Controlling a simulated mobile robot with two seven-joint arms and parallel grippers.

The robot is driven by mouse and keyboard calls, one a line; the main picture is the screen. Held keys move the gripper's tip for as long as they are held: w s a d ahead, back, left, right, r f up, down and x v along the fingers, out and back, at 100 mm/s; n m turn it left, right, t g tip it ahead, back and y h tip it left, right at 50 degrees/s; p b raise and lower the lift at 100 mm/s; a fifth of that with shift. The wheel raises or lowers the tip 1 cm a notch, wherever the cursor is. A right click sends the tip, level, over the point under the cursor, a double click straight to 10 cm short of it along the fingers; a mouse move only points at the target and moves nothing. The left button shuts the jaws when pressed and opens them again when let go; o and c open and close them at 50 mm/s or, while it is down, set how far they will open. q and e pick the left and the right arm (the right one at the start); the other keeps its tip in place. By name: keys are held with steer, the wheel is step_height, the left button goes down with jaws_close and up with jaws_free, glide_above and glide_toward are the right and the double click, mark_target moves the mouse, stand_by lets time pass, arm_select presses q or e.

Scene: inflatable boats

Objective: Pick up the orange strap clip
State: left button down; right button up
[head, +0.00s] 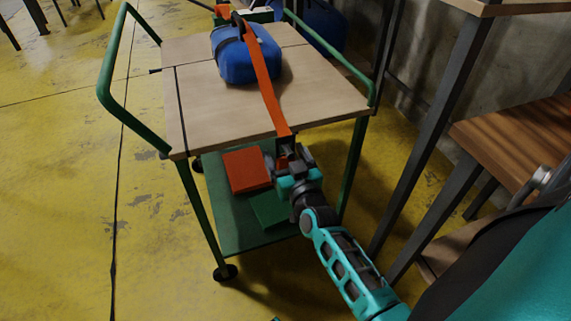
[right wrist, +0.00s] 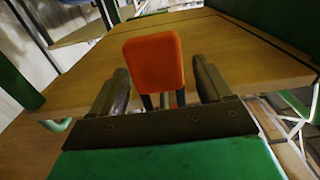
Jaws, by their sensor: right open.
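A long orange strap (head: 262,80) runs from a blue bundle (head: 246,56) across the cart top to its front edge. Its lower end is at my right gripper (head: 285,158), partly hidden by it in the head view. In the right wrist view the orange clip (right wrist: 154,62) shows as a rounded block between the two spread fingers of my right gripper (right wrist: 161,78), with gaps on both sides. The right gripper is open and not closed on it. My left gripper is not in view.
The wooden cart top (head: 195,110) has a green frame and handles (head: 110,80). An orange-red box (head: 244,170) and a green box (head: 270,210) lie on its lower shelf. A wooden-topped table's metal legs (head: 435,130) stand close at the right.

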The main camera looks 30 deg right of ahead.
steer(key=shift+c, duration=0.4)
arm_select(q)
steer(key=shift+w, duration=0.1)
arm_select(e)
steer(key=c, duration=1)
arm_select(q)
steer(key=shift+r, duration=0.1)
arm_select(e)
steer(key=shift+r, duration=0.1)
